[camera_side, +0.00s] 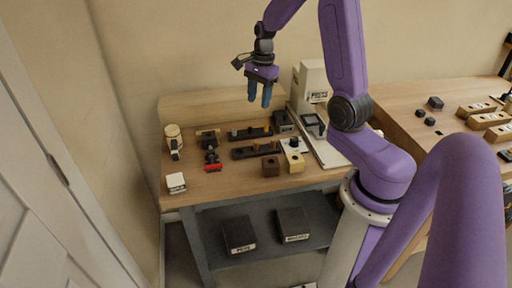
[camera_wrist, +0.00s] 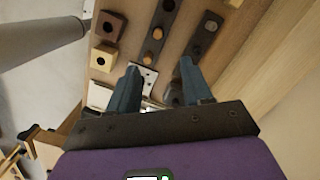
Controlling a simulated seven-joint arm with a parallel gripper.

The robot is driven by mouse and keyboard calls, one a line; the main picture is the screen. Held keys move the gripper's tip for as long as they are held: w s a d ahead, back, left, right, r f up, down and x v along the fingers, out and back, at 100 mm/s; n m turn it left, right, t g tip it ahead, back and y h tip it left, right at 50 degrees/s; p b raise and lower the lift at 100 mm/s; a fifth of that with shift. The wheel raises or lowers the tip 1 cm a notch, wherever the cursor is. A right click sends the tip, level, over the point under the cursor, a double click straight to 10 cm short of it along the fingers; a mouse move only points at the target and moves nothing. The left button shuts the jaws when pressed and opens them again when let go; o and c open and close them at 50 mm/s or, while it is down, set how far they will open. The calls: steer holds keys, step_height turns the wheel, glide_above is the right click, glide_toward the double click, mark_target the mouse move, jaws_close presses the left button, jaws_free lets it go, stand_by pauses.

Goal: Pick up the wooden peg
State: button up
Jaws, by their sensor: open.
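My gripper (camera_side: 259,102) hangs above the bench in the side view, fingers pointing down, open and empty. In the wrist view its two fingers (camera_wrist: 159,70) are spread apart over the bench top. Two dark strips lie below: a front strip (camera_side: 242,153), also in the wrist view (camera_wrist: 164,20), and a back strip (camera_side: 237,136), also in the wrist view (camera_wrist: 213,20). I cannot tell which is the wooden peg. Nothing touches my fingers.
A dark brown block with a hole (camera_side: 270,168) and a yellow block with a hole (camera_side: 295,164) stand near the bench's front edge. A white plate (camera_side: 285,145) lies behind them. A white machine (camera_side: 312,85) stands at back right. Dark bins (camera_side: 238,233) sit on the lower shelf.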

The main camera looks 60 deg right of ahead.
glide_above(256, 142)
steer(key=f, duration=1.1)
steer(key=shift+w+d, duration=0.2)
steer(key=shift+d, duration=0.2)
steer(key=f, duration=0.4)
steer(key=shift+s+a, duration=0.15)
steer(key=shift+s, duration=0.05)
steer(key=shift+f, duration=0.6)
jaws_close()
